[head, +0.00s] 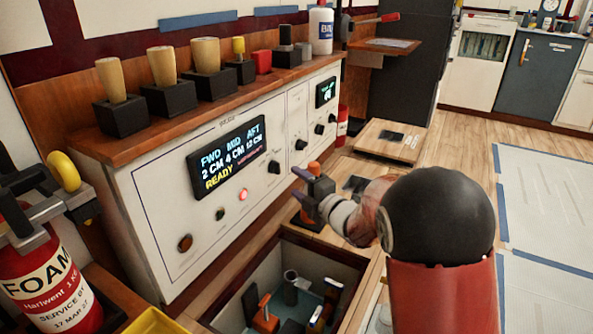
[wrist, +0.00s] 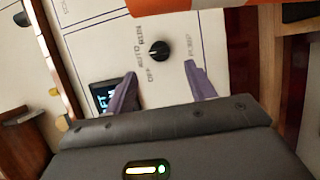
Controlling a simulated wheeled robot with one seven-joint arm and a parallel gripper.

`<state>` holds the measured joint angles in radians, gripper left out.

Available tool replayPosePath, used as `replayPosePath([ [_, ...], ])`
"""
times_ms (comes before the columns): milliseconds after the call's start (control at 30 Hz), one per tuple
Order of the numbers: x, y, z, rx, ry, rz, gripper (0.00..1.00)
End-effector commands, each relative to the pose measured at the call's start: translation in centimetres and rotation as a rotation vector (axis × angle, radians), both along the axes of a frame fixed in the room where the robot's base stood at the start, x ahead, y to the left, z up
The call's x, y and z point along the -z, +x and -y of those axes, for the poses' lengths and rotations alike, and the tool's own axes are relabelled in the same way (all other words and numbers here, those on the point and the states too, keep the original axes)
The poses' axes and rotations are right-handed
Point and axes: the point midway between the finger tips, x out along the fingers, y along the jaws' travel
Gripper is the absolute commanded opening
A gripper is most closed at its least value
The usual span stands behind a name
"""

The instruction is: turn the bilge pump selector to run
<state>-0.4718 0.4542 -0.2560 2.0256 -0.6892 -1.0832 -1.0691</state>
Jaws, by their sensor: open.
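In the wrist view a round black selector knob (wrist: 159,50) on the white panel has the labels OFF, AUTO and RUN around it and PUMP on its far side. Its small white mark seems to point toward AUTO; the exact setting is hard to read.
The large display (head: 228,153) reads READY. Other knobs (head: 318,129) and a lit red button (head: 243,194) sit on the panel. Levers (head: 163,67) stand along its top. An open floor bin (head: 235,290) lies below.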

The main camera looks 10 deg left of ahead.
Motion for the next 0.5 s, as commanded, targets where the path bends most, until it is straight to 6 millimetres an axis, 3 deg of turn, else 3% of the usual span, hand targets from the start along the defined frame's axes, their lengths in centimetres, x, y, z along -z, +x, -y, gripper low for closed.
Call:
replayPosePath([
  [500,-0.1,4.6,-5.2,-0.003,0.001,0.003,0.55],
])
